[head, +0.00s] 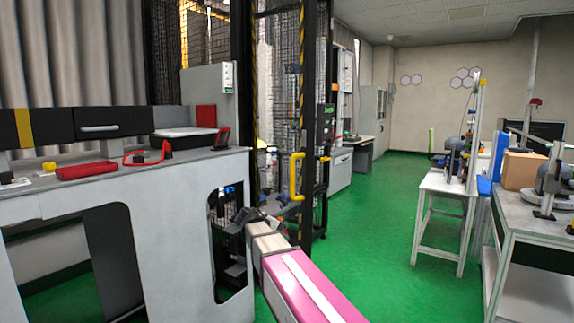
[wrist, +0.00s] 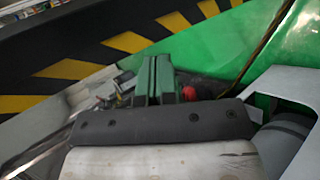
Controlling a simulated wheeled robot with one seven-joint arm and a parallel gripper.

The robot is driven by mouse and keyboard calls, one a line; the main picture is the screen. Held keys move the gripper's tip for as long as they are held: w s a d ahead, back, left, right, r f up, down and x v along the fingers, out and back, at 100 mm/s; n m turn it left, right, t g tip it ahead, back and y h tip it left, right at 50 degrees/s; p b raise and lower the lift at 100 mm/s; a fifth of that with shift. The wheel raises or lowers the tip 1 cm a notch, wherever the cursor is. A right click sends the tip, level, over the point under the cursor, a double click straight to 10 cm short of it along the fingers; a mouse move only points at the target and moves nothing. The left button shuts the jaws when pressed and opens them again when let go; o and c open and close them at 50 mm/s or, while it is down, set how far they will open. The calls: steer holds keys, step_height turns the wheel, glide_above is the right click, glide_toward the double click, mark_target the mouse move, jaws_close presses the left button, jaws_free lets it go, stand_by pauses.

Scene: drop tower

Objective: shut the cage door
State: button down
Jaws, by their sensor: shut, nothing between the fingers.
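The cage door (head: 303,110) is a tall black-framed panel with yellow-and-black stripes on its upright and a yellow handle (head: 296,176) at mid height. How far it stands from its frame I cannot tell. In the head view my arm reaches forward to the foot of the door, and its end is small and dark beside the grey bench. In the wrist view my gripper (wrist: 153,72) is shut and empty. A striped black bar (wrist: 130,42) of the cage crosses beyond the fingertips. Whether they touch it I cannot tell.
A grey bench (head: 180,240) with cut-outs stands close on the left of my arm, with red tools (head: 87,171) on top. A white table (head: 445,185) and a workbench (head: 545,230) stand on the right. Green floor (head: 375,240) between them is clear.

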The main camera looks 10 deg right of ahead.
steer(key=w+a+r+t+h, duration=0.1)
steer(key=w+a+r+h, duration=0.15)
steer(key=r, duration=0.55)
steer(key=w+a+r+h, duration=0.2)
steer(key=a+r, duration=0.2)
steer(key=r, duration=0.5)
steer(key=m+h, duration=0.2)
steer(key=h, duration=0.1)
glide_toward(288, 163)
steer(key=s+a+r, duration=0.2)
steer(key=s+a, duration=0.3)
steer(key=s, duration=0.1)
steer(key=shift+y, duration=0.25)
steer(key=x, duration=1.3)
steer(key=shift+d+f, duration=0.2)
steer(key=shift+d, duration=0.25)
